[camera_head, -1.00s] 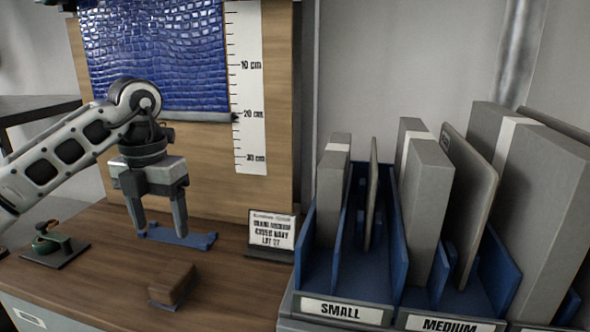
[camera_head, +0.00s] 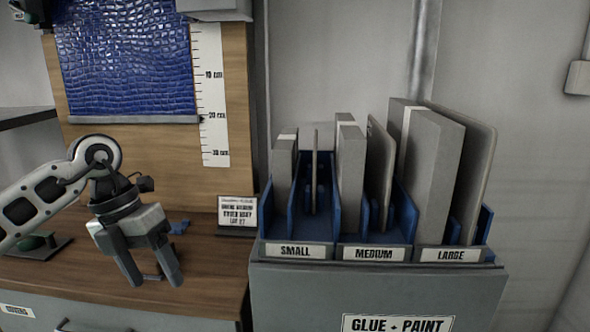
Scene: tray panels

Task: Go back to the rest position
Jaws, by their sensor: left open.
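My left gripper (camera_head: 156,282) is in the camera_head view at the lower left, over the front part of the wooden bench (camera_head: 215,277). Its two fingers point down and are spread apart, with nothing seen held between them. A blue piece (camera_head: 179,228) on the bench is mostly hidden behind the gripper. My right gripper is not in view.
Blue racks labelled SMALL (camera_head: 295,251), MEDIUM and LARGE hold upright grey panels (camera_head: 432,180) on a grey cabinet (camera_head: 380,290) at the right. A text card (camera_head: 238,212) stands on the bench beside the racks. A blue textured sheet (camera_head: 125,60) hangs behind on the wooden board.

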